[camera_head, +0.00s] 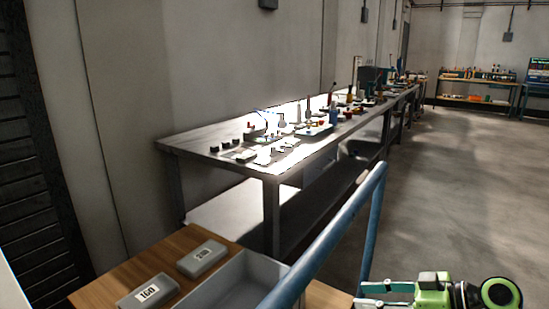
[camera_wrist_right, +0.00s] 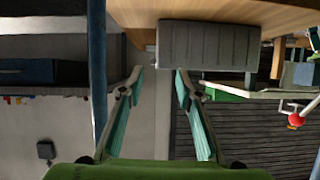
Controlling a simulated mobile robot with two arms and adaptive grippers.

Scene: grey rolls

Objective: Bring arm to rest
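My right gripper (camera_head: 363,294) shows at the bottom right of the head view, green with pale teal fingers, partly cut off by the frame. In the right wrist view the same gripper (camera_wrist_right: 160,78) is open, with nothing between its fingers. A grey ridged block (camera_wrist_right: 209,46) appears beyond the right fingertip there; I cannot tell whether they touch. My left gripper is in neither view.
A wooden table (camera_head: 146,267) at the lower left carries two labelled grey blocks (camera_head: 148,292) (camera_head: 202,258) and a grey open bin (camera_head: 211,289). A blue rail (camera_head: 335,233) slants past it. A long workbench (camera_head: 185,143) holds many small items. Floor (camera_head: 455,190) at right is clear.

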